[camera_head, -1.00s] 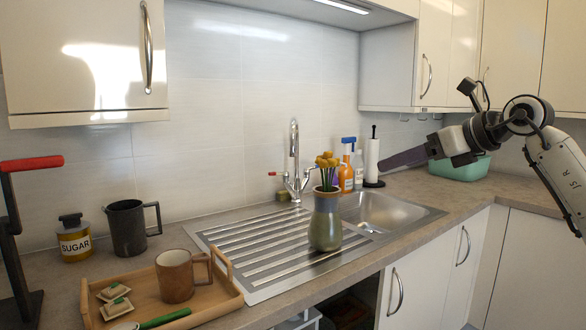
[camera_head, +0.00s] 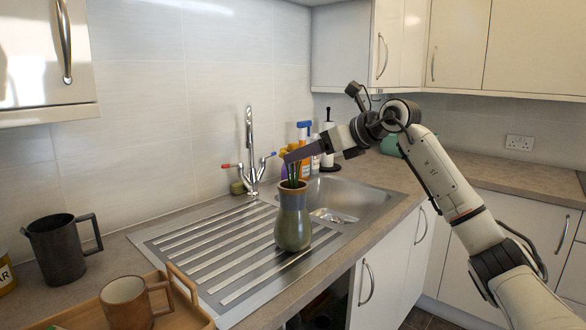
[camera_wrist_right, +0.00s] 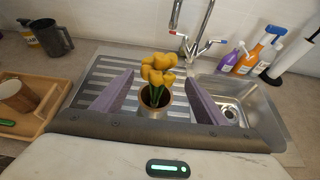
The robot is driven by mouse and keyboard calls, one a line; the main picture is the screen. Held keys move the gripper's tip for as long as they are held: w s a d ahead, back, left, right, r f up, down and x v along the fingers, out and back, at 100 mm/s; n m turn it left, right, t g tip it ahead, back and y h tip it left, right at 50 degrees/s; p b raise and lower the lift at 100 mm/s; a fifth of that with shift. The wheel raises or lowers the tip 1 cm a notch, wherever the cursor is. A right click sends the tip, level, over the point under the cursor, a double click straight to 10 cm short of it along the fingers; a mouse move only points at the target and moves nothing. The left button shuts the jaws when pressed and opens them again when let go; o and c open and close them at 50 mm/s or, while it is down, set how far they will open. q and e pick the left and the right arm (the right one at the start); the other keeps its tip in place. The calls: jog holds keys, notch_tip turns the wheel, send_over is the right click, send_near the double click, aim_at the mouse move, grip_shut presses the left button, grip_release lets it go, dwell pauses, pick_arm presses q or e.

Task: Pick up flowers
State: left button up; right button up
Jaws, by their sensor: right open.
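The yellow flowers (camera_wrist_right: 158,74) stand in a green-and-brown vase (camera_head: 294,222) on the ribbed drainer of the steel sink. In the right wrist view the open purple-grey fingers of my right gripper (camera_wrist_right: 160,82) are on either side of the flowers, with visible gaps. I see no contact with the blooms. My left gripper is in neither view.
A chrome tap (camera_head: 249,150) rises behind the vase. Spray bottles (camera_head: 303,135) and a paper towel roll (camera_head: 327,140) stand behind the basin. At left are a wooden tray (camera_head: 172,287) with a brown mug (camera_head: 127,303), and a dark metal jug (camera_head: 58,249).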

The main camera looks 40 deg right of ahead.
jog(key=shift+x, duration=1.3)
jog(key=c, duration=1.1)
jog(key=shift+o, duration=0.2)
jog(key=shift+r, duration=0.2)
